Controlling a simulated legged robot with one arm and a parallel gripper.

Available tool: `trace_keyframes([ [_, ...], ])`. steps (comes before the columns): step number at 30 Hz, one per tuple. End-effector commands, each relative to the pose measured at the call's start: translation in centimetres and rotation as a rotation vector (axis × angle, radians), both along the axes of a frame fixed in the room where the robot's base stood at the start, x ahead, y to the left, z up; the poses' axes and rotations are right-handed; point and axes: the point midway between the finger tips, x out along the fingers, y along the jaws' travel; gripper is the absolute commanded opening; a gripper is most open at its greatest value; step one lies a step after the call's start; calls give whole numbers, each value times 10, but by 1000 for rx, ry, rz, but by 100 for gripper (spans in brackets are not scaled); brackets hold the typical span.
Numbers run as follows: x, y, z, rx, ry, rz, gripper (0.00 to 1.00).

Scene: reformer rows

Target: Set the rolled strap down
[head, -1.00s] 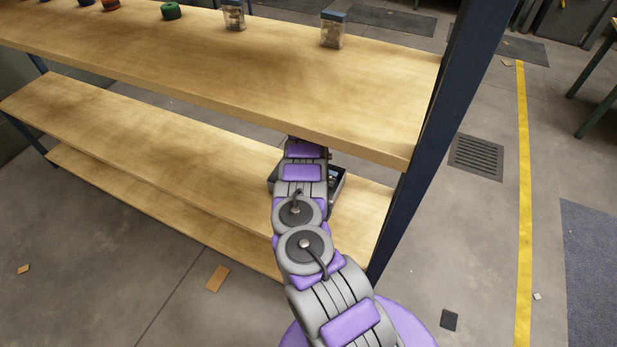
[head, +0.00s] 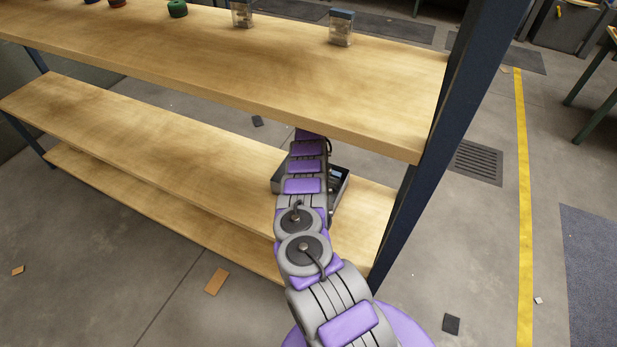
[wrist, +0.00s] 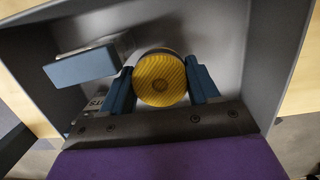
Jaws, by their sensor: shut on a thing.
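The rolled strap is a yellow ribbed coil (wrist: 160,82) in the middle of the wrist view. My gripper (wrist: 162,77) is shut on it, with one blue finger pressed to each side. The coil shows over the inside of a grey bin (wrist: 272,50); I cannot tell whether it touches the floor of the bin. In the head view the bin (head: 338,196) stands on the middle shelf, partly behind my arm. My gripper and the strap are hidden there, behind my arm and under the upper shelf.
A blue-topped box (wrist: 82,66) is in the bin, left of the strap. The upper shelf (head: 250,70) hangs over my forearm, and a dark blue post (head: 440,140) stands to the right. Jars and coloured rolls stand on the upper shelf. The middle shelf (head: 150,130) is clear leftward.

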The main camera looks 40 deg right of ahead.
Motion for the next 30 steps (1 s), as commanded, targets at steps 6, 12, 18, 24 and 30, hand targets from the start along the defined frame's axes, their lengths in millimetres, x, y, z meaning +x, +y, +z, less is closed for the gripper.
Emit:
trace_keyframes([
  [6,-1,-5,-6,2,-1,-2,25],
  [12,-1,-4,-6,1,0,-2,74],
  [18,-1,-1,-5,-1,1,-2,87],
  [24,-1,-3,-5,0,-1,-2,87],
  [30,0,-3,6,0,-1,-1,87],
])
